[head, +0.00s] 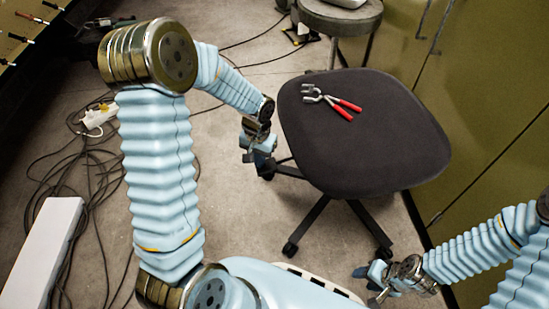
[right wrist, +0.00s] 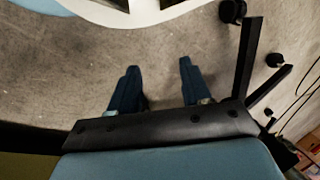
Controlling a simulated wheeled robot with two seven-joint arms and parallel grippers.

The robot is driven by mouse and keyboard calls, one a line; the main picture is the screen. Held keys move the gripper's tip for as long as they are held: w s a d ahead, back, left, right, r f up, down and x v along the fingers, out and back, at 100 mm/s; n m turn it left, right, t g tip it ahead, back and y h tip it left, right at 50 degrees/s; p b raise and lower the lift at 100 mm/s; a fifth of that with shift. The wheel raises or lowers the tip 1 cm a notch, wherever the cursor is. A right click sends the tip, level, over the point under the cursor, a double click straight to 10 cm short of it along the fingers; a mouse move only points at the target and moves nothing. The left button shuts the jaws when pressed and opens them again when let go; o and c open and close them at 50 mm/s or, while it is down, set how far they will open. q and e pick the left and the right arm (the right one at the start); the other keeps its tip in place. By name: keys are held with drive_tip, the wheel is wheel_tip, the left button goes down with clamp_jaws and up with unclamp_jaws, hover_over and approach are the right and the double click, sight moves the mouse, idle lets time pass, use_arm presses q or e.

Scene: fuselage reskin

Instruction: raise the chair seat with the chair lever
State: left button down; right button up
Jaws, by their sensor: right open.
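The office chair has a dark seat (head: 365,135) and black star-base legs (head: 312,222). Some legs also show at the right of the right wrist view (right wrist: 247,60). I cannot make out the chair lever in either view; the seat hides what is under it. My left gripper (head: 262,150) is beside the seat's left edge; whether it is open or shut is unclear. My right gripper (head: 372,282) is low at the front right, apart from the seat. In the right wrist view its two fingers (right wrist: 158,75) are spread with only floor between them.
Red-handled pliers (head: 332,100) lie on the seat. A round stool (head: 340,18) stands behind the chair. Olive cabinets (head: 480,110) line the right side. Cables (head: 75,165) and a white power strip (head: 98,117) lie on the floor at left, near a white box (head: 42,250).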

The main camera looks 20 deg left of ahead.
use_arm(q)
drive_tip(key=shift+s+r, duration=0.15)
drive_tip(key=shift+r, duration=0.05)
drive_tip(key=shift+r+p, duration=0.15)
drive_tip(key=shift+p, duration=0.15)
